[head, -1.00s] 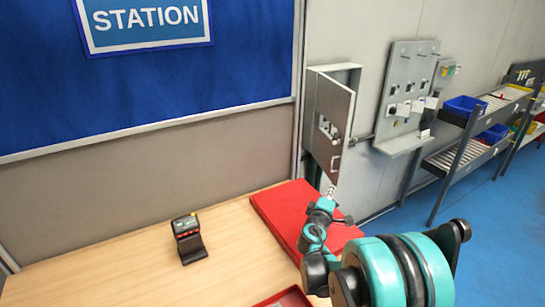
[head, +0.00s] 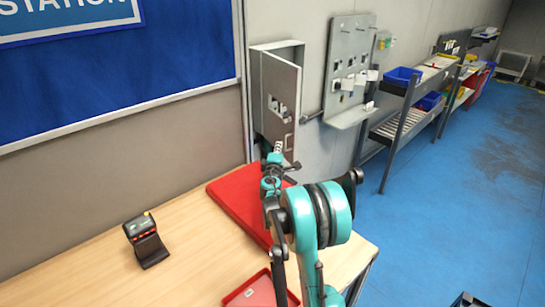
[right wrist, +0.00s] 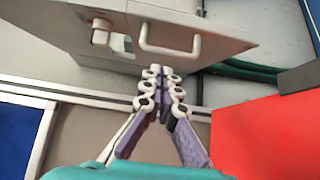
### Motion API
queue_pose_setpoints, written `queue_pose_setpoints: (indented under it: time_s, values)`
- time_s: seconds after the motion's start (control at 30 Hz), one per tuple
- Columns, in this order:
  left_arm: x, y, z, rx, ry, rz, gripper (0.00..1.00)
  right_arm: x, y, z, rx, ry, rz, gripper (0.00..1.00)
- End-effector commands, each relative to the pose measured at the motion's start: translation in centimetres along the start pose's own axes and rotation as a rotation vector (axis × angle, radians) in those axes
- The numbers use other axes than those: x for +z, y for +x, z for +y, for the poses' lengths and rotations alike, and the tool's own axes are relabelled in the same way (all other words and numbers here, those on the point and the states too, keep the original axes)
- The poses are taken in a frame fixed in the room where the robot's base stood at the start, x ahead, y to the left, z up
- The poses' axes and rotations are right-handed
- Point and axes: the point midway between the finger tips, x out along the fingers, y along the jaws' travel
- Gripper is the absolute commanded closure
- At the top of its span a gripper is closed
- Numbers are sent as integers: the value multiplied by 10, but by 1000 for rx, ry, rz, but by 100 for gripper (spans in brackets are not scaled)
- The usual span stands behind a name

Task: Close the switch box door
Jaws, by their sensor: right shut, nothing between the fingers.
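The grey switch box (head: 257,75) is mounted on the wall beside the blue board. Its door (head: 282,80) stands ajar, with a gap along the top between door and box frame. The door's handle (head: 288,142) is low on its right side. My right gripper (head: 278,148) is shut and empty at the door's lower part. In the right wrist view its fingertips (right wrist: 162,72) are together just below the door's edge, close to the handle (right wrist: 170,40). I cannot tell whether they touch the door. My left gripper is not in view.
A red case (head: 228,195) lies on the wooden table (head: 80,270) below the box. A scanner on a stand (head: 146,240) and a red tray (head: 250,292) are also there. A grey panel (head: 347,75) hangs right of the box. Shelves (head: 410,95) stand beyond open blue floor.

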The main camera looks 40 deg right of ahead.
Motion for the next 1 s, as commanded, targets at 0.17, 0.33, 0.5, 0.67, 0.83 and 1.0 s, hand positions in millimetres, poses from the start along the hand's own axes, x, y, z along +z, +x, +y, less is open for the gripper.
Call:
queue_pose_setpoints:
  time_s: [0.17, 0.33, 0.5, 0.67, 0.83, 1.0]
  values:
    - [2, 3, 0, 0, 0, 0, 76, 9, 9, 0, 0, 0, 0, 100]
    - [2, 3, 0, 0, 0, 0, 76, 10, 10, 0, 0, 0, 1, 100]
    - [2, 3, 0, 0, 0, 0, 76, 10, 10, 0, 0, 0, 0, 100]
    - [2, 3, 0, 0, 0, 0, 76, 13, 11, 0, 0, 0, 0, 100]
    - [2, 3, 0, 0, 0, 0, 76, 23, 16, 0, 0, 0, -2, 100]
    - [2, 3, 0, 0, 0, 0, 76, 27, 19, 0, 0, 0, 1, 100]
